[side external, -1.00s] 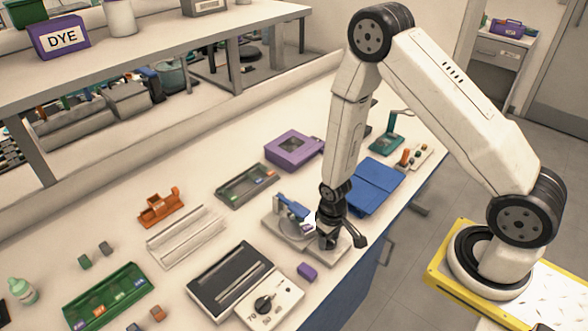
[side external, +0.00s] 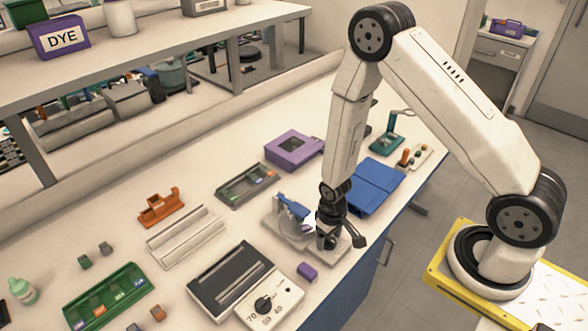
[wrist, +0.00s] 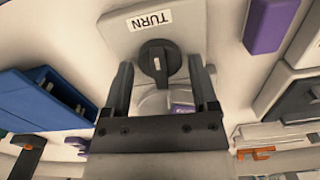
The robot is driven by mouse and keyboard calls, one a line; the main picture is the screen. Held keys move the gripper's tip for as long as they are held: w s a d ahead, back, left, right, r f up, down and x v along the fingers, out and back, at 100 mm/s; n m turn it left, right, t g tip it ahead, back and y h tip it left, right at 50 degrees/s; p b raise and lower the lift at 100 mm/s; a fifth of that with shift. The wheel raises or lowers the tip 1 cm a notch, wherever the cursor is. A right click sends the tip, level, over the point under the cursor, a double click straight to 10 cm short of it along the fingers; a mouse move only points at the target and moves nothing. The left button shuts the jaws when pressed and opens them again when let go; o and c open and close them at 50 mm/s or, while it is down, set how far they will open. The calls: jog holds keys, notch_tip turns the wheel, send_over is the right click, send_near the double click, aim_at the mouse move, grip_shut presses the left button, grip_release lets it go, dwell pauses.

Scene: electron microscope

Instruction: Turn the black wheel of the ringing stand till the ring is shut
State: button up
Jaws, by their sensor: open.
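The ringing stand shows in the side view as a grey base (side external: 272,229) with a blue upper part (side external: 292,208). My gripper (wrist: 160,68) is open, one finger at each side of the wheel with visible gaps. I cannot tell whether the fingertips reach down to the wheel's height. In the side view my gripper (side external: 330,243) is over the stand's right end and hides the wheel. The ring's state is not clear.
A purple block (side external: 307,272) lies just in front of the stand. A blue folder-like case (side external: 374,187) is to the right, a purple box (side external: 294,148) behind. A black-topped device with a dial (side external: 232,282) stands front left.

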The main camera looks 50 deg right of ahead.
jog(key=shift+r, duration=3.85)
jog(key=shift+r, duration=0.55)
jog(key=s+a+r+n+t, duration=0.1)
jog(key=s+r, duration=0.3)
jog(key=r, duration=0.9)
jog(key=shift+r+t, duration=0.25)
jog(key=shift+t, duration=0.55)
